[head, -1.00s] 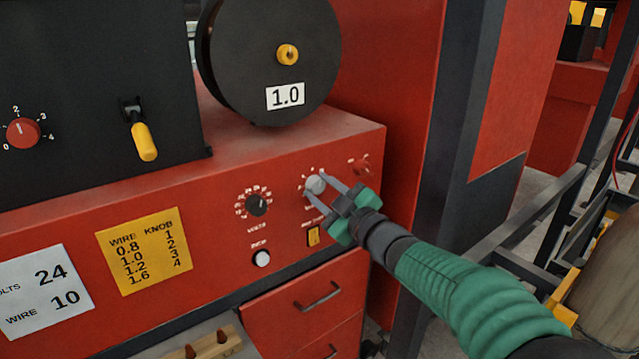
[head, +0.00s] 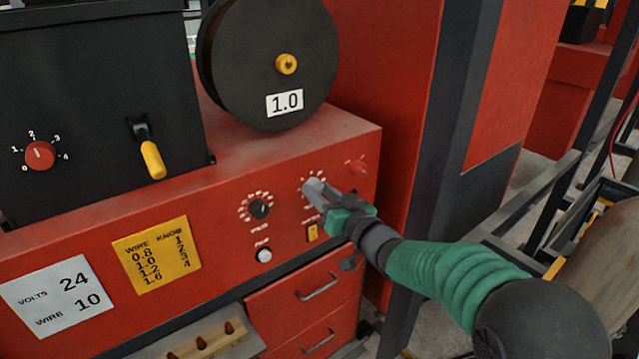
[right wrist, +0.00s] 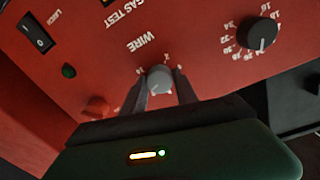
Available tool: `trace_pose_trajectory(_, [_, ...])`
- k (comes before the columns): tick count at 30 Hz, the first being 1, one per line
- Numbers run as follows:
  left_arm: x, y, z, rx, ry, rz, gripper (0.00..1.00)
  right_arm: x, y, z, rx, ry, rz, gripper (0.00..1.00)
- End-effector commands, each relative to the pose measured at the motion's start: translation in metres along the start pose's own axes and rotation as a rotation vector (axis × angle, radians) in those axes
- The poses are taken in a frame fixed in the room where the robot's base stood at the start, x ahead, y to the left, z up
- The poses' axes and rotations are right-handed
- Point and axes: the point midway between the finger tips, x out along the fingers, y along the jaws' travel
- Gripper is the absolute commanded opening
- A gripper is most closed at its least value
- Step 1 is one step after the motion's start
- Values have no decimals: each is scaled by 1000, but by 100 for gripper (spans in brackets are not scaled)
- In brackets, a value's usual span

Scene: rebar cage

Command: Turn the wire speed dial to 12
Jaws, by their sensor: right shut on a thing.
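The wire speed dial is a grey knob (right wrist: 159,79) on the red front panel, with the word WIRE beside it in the right wrist view. My right gripper (head: 318,190) is shut on this knob. In the right wrist view its two dark fingers (right wrist: 159,92) stand on either side of the knob. In the head view the fingers largely cover the knob. I cannot read its setting. A white card (head: 60,297) on the panel reads VOLTS 24 and WIRE 10. My left gripper is not in view.
The black volts dial (head: 260,209) is left of the wire dial. A red knob (right wrist: 97,106) is close to my fingers. A 1.0 spool (head: 262,65) stands above. Drawers (head: 318,290) are below.

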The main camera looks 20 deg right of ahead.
Motion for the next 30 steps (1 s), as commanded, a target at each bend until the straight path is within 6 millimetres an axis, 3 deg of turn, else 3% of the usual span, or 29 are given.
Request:
trace_pose_trajectory(15, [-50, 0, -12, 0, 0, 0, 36, -1, 1, 2, 471, -39, 14, 0])
trace_pose_trajectory(30, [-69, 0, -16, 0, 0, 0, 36, -1, 2, 4, 698, -50, 17, 0])
